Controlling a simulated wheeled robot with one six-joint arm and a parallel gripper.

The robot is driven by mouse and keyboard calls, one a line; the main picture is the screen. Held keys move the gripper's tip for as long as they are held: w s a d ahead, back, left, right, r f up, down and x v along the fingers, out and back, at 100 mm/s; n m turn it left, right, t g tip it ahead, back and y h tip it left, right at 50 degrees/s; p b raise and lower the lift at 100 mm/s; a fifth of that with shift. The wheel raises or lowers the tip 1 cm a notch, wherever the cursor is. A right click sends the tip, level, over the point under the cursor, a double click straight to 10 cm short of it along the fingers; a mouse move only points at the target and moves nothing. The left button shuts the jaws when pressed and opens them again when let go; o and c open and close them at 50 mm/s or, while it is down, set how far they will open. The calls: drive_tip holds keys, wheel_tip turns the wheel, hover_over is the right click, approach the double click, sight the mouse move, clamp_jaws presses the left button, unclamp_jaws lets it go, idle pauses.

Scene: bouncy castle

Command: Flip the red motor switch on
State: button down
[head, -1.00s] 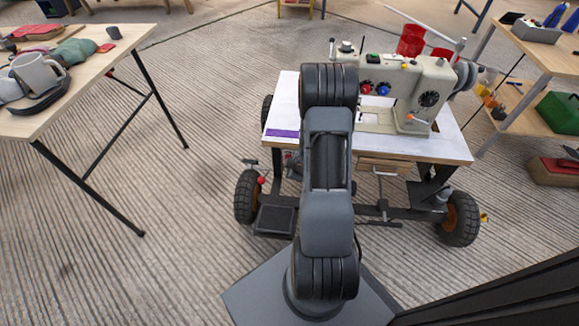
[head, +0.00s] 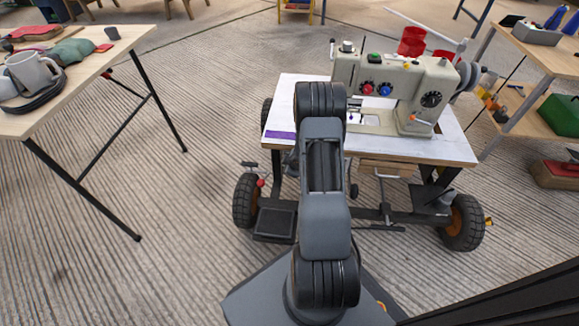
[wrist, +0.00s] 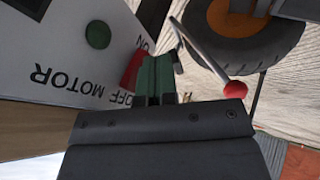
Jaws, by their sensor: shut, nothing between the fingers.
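The red motor switch (wrist: 131,72) shows in the wrist view on a pale panel (wrist: 70,58) lettered MOTOR, with ON and OFF beside the switch. My gripper (wrist: 159,68) is shut and empty, its dark green fingers right beside the switch and covering part of it. I cannot tell whether they touch, or which way the switch is tilted. A round green part (wrist: 98,34) sits on the same panel. In the head view my arm hides the gripper, and the switch cannot be made out.
A sewing machine (head: 398,90) stands on a wheeled white table (head: 312,150) ahead of me. A wheel (wrist: 243,28) and a rod with a red ball end (wrist: 235,90) are close by the gripper. Side tables stand left (head: 105,62) and right (head: 540,52). Ribbed floor lies open at left.

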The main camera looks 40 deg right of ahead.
drive_tip(key=shift+w+d+f+p, duration=0.1)
drive_tip(key=shift+w+d+p, duration=0.1)
drive_tip(key=shift+p, duration=0.1)
idle(0.4)
drive_tip(key=shift+r+p, duration=0.8)
drive_tip(key=shift+r, duration=0.05)
